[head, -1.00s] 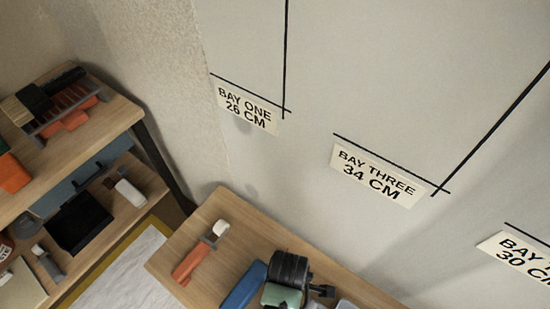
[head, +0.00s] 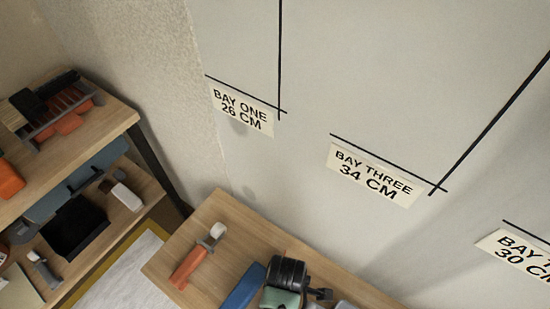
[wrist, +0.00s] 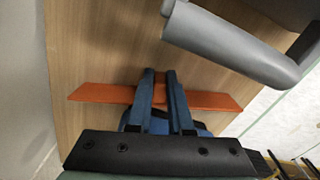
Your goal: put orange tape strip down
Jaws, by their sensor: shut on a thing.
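The orange tape strip (wrist: 212,101) shows in the wrist view as a long, flat, thin piece lying crosswise over a wooden surface (wrist: 105,45). My gripper (wrist: 160,74) is shut on the strip near its middle, with two blue fingers across it. The strip's ends stick out on both sides. I cannot tell whether the strip touches the wood. In the head view I cannot make out the strip or my gripper for certain.
In the wrist view a grey rounded tool (wrist: 230,45) lies at upper right. In the head view the bench (head: 215,275) holds an orange-handled tool (head: 188,266), a blue item (head: 243,287) and a black-and-green item (head: 282,298). A shelf unit (head: 110,120) stands left; the labelled wall (head: 320,60) is behind.

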